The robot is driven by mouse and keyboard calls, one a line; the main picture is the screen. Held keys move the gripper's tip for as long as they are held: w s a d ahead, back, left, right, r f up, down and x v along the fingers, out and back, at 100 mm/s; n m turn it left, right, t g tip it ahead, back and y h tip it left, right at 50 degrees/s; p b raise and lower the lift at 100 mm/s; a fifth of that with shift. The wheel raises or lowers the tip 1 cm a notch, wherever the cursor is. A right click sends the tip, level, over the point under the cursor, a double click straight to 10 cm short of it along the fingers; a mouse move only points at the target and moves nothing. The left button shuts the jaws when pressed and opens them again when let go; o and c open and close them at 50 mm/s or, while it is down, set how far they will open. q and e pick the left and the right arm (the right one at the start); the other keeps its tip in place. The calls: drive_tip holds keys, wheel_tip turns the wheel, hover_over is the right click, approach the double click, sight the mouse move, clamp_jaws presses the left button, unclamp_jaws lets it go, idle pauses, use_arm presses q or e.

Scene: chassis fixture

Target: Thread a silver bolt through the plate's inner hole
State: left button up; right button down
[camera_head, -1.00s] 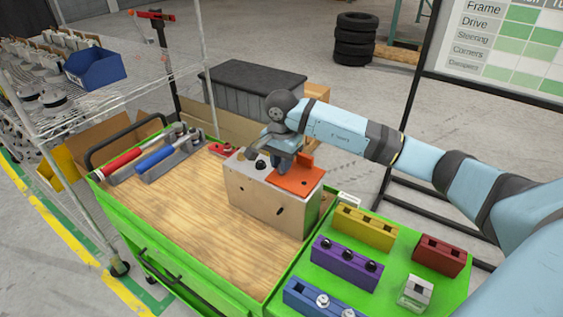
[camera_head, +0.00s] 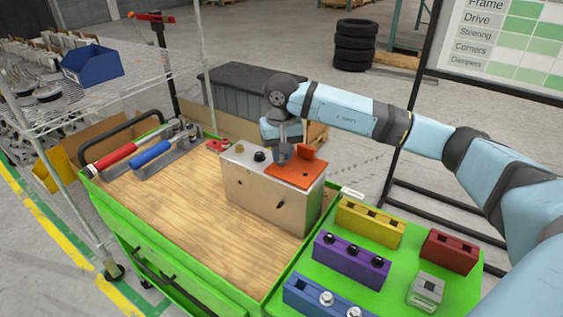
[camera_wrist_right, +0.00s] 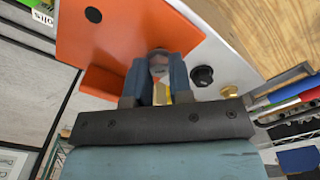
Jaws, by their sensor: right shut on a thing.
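The orange plate (camera_head: 312,172) lies on top of the metal block (camera_head: 262,196), with an upright tab at its back. One dark hole shows in it, also in the right wrist view of the plate (camera_wrist_right: 110,38). My right gripper (camera_head: 283,154) points down at the plate's inner, left edge. It is shut on a silver bolt (camera_wrist_right: 159,63), whose head shows between the fingers in the right wrist view. The fingers hide the inner hole and the bolt's shank, so I cannot tell whether the bolt is in the hole. My left gripper is not in view.
A black bolt (camera_head: 259,156) and a brass one (camera_head: 239,149) stand on the block left of the gripper. Blue (camera_head: 300,296), purple (camera_head: 350,262), yellow (camera_head: 369,223) and red (camera_head: 449,252) racks stand at right. The wooden top (camera_head: 175,205) is clear in front.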

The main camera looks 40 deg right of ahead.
drive_tip(key=shift+s+f+n, duration=0.1)
drive_tip(key=shift+f+n, duration=0.2)
drive_tip(key=shift+n, duration=0.1)
drive_tip(key=m, duration=0.6)
drive_tip(key=shift+a+f+m, duration=0.1)
drive_tip(key=shift+m, duration=0.3)
drive_tip(key=m, duration=0.4)
drive_tip(key=shift+s+f+m+p, duration=0.1)
drive_tip(key=shift+m+p, duration=0.2)
drive_tip(key=shift+p, duration=0.1)
drive_tip(key=m, duration=0.3)
drive_tip(key=shift+f, duration=0.1)
